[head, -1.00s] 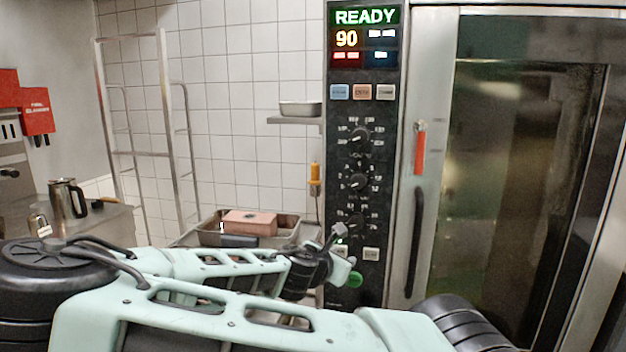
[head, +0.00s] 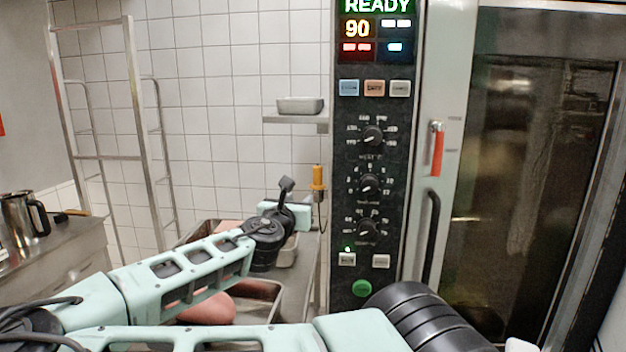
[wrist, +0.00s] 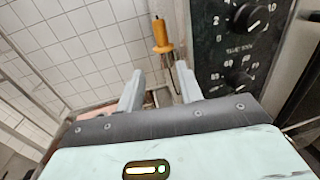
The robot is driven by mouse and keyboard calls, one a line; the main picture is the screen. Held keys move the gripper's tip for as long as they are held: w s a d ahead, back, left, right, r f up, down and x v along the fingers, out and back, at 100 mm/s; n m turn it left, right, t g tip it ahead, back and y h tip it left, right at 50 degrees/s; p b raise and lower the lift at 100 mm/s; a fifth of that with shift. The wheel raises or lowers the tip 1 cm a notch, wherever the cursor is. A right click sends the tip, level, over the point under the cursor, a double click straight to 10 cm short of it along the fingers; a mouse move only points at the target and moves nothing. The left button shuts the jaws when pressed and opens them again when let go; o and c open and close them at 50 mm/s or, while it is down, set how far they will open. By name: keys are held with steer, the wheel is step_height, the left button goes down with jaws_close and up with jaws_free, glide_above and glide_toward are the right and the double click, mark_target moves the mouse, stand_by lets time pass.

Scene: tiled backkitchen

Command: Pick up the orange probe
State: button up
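The orange probe (head: 319,178) hangs upright at the left edge of the oven's control panel, in a small holder, with a thin cable below it. In the wrist view the probe (wrist: 161,36) lies beyond the fingertips, a little above the gap between them. My gripper (wrist: 159,78) is open there, its two grey fingers apart with nothing between them. In the head view my gripper end (head: 287,208) is left of and slightly below the probe, apart from it; the fingers are mostly hidden by my wrist.
The oven control panel (head: 372,205) with knobs stands right of the probe, then the glass door with a red handle (head: 437,150). A small shelf (head: 292,119) holding a metal pan (head: 300,105) juts out above left. Metal trays (head: 262,292) are below my arm. A rack (head: 133,100) stands left.

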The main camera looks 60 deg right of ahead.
steer(key=p, duration=0.2)
glide_toward(316, 182)
steer(key=x, duration=0.3)
steer(key=p+x, duration=0.1)
steer(key=x, duration=0.4)
steer(key=shift+s+r, duration=0.1)
steer(key=shift+r, duration=0.05)
steer(key=shift+w+d, duration=0.2)
steer(key=shift+d, duration=0.3)
steer(key=c, duration=0.8)
